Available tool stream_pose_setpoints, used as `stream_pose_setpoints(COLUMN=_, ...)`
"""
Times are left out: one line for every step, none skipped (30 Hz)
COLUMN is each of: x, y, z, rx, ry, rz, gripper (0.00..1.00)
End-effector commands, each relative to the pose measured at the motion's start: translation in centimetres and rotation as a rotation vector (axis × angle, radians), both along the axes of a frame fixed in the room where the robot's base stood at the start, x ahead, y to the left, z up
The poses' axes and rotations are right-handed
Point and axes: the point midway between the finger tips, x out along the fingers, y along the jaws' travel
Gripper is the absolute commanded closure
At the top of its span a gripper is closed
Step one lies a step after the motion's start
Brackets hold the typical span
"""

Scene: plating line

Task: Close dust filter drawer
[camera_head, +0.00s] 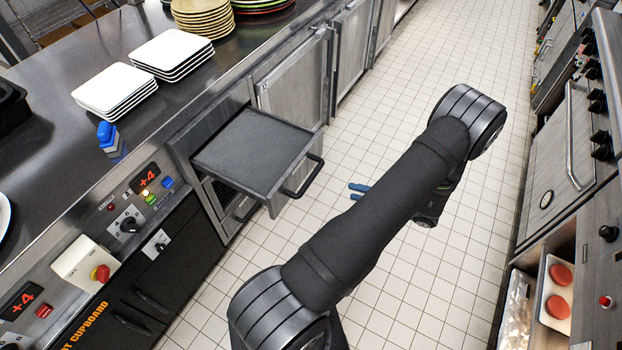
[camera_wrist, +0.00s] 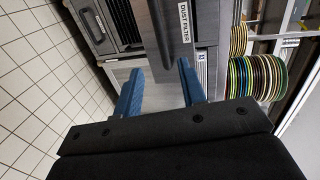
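The dust filter drawer (camera_head: 252,148) is pulled out from the cabinet under the counter, its flat dark grey top showing. Its black bar handle (camera_head: 303,178) faces the aisle. In the wrist view a "DUST FILTER" label shows sideways on the drawer front (camera_wrist: 178,30). My gripper (camera_head: 355,191) has blue fingers and is in the aisle, to the right of the handle and apart from it. In the wrist view my gripper (camera_wrist: 160,68) is open, with nothing between its fingers. My arm hides part of the gripper body in the head view.
The steel counter (camera_head: 60,165) holds stacked white square plates (camera_head: 115,90), round plates (camera_head: 203,15) and a blue object (camera_head: 107,136). A control panel (camera_head: 130,222) lies left of the drawer. An oven (camera_head: 560,165) lines the right side. The tiled aisle floor (camera_head: 440,270) is clear.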

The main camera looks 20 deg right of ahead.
Motion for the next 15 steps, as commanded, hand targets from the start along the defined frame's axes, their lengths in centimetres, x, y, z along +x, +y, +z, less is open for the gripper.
stream_pose_setpoints(x=-0.3, y=-0.2, z=-0.2, rx=0.019, ry=0.006, rz=-0.020, gripper=0.62)
stream_pose_setpoints(x=-0.4, y=-0.3, z=-0.2, rx=0.026, ry=0.008, rz=-0.027, gripper=0.62)
stream_pose_setpoints(x=-0.4, y=-0.2, z=-0.3, rx=0.032, ry=0.009, rz=-0.033, gripper=0.62)
stream_pose_setpoints(x=-0.3, y=-0.1, z=-0.3, rx=0.034, ry=0.010, rz=-0.034, gripper=0.62)
stream_pose_setpoints(x=-0.1, y=0.1, z=-0.4, rx=0.035, ry=0.010, rz=-0.033, gripper=0.62)
stream_pose_setpoints(x=0.2, y=0.4, z=-0.5, rx=0.035, ry=0.009, rz=-0.032, gripper=0.62)
stream_pose_setpoints(x=0.5, y=0.7, z=-0.5, rx=0.035, ry=0.010, rz=-0.031, gripper=0.62)
stream_pose_setpoints(x=0.8, y=1.0, z=-0.6, rx=0.035, ry=0.010, rz=-0.031, gripper=0.62)
stream_pose_setpoints(x=1.3, y=1.6, z=-0.8, rx=0.034, ry=0.011, rz=-0.029, gripper=0.62)
stream_pose_setpoints(x=1.7, y=2.0, z=-0.9, rx=0.035, ry=0.011, rz=-0.028, gripper=0.62)
stream_pose_setpoints(x=2.1, y=2.4, z=-1.0, rx=0.034, ry=0.010, rz=-0.029, gripper=0.62)
stream_pose_setpoints(x=2.8, y=3.0, z=-1.2, rx=0.033, ry=0.010, rz=-0.027, gripper=0.62)
stream_pose_setpoints(x=3.2, y=3.5, z=-1.3, rx=0.032, ry=0.010, rz=-0.028, gripper=0.62)
stream_pose_setpoints(x=3.6, y=3.9, z=-1.4, rx=0.032, ry=0.010, rz=-0.026, gripper=0.62)
stream_pose_setpoints(x=4.2, y=4.5, z=-1.6, rx=0.032, ry=0.010, rz=-0.028, gripper=0.62)
